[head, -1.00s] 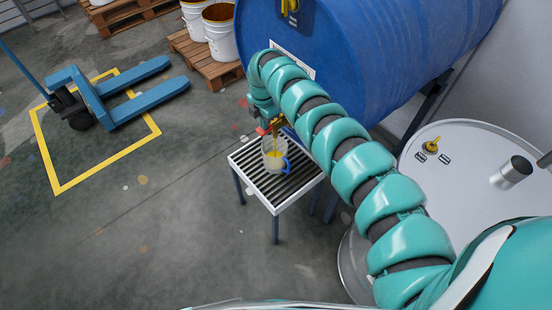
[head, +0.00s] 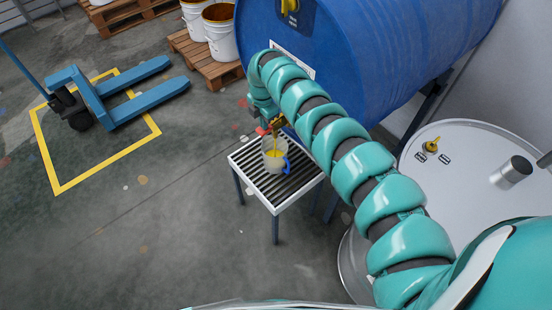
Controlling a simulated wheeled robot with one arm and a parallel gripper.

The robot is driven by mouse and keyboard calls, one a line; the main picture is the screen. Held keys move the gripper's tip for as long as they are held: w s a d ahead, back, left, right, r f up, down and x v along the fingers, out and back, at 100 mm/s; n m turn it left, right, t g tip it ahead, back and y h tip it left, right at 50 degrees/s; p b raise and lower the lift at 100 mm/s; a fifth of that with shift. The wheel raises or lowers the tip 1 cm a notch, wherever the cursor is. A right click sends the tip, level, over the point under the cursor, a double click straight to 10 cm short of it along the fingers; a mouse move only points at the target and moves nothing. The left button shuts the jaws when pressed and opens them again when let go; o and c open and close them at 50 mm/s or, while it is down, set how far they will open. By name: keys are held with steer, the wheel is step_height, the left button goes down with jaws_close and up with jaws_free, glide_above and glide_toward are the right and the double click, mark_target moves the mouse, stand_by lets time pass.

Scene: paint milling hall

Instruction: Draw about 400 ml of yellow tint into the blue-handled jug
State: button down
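The clear jug (head: 273,160) with a blue handle (head: 286,167) stands upright on a slatted grate stand (head: 253,172). Yellow tint (head: 275,154) shows inside it. A brass tap (head: 277,125) on the blue drum (head: 350,60) is directly above the jug, and yellow tint shows between its spout and the jug. A small red part (head: 262,130) shows beside the tap. My gripper (head: 259,124) is at the tap, at the end of my teal arm. Its fingers are too small and hidden to tell whether they are shut. Any volume marks on the jug are unreadable.
A white-topped drum (head: 470,165) with a yellow-and-black cap stands at the right. A blue pallet jack (head: 120,95) sits in a yellow floor square at the left. White buckets (head: 220,40) stand on a pallet at the back. Floor left of the stand is clear.

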stand_by(0.4)
step_height(320, 180, up, 7)
steer(key=p, duration=0.4)
steer(key=shift+s+f, duration=0.1)
stand_by(0.5)
